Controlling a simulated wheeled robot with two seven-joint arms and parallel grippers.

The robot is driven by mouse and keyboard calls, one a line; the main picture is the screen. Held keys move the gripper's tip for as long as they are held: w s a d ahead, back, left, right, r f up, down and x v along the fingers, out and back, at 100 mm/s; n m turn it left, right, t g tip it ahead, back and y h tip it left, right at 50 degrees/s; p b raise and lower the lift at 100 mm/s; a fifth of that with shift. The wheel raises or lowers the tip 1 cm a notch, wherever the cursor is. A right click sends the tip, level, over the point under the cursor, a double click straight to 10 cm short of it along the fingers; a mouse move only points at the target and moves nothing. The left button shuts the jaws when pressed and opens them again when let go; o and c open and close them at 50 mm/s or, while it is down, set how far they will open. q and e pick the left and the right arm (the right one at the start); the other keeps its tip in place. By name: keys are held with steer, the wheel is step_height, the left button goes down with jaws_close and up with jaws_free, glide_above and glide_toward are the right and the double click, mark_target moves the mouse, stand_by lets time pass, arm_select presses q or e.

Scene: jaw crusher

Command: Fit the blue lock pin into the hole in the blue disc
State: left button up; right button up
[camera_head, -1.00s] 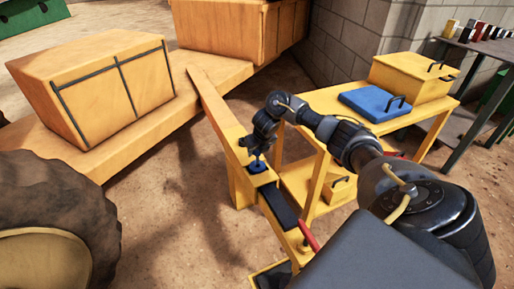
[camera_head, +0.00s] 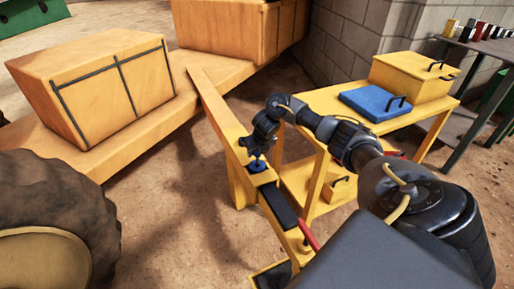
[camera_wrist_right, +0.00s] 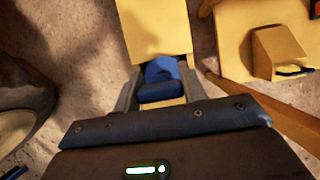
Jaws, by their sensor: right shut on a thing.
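The blue disc (camera_head: 257,167) lies on top of the yellow drawbar beam (camera_head: 222,115). The blue lock pin (camera_wrist_right: 160,92) sits between the fingers of my right gripper (camera_wrist_right: 158,88) in the right wrist view, with the disc (camera_wrist_right: 161,68) just beyond it. In the head view my right gripper (camera_head: 256,153) points down over the disc, shut on the pin. The pin's lower end and the hole are hidden, so I cannot tell whether the pin is in the hole. My left gripper is not in view.
A yellow bench (camera_head: 425,122) carries a blue case (camera_head: 374,102) and a yellow box (camera_head: 413,76) on the right. A big tyre (camera_head: 60,215) stands at left. A red-handled part (camera_head: 309,235) lies near the beam's front end.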

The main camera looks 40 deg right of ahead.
mark_target(257, 163)
steer(key=shift+f+b, duration=1.6)
steer(key=shift+f, duration=0.65)
steer(key=o, duration=1.1)
steer(key=shift+d, duration=0.1)
steer(key=p+v, duration=0.4)
steer(key=v, duration=0.7)
steer(key=shift+f, duration=0.1)
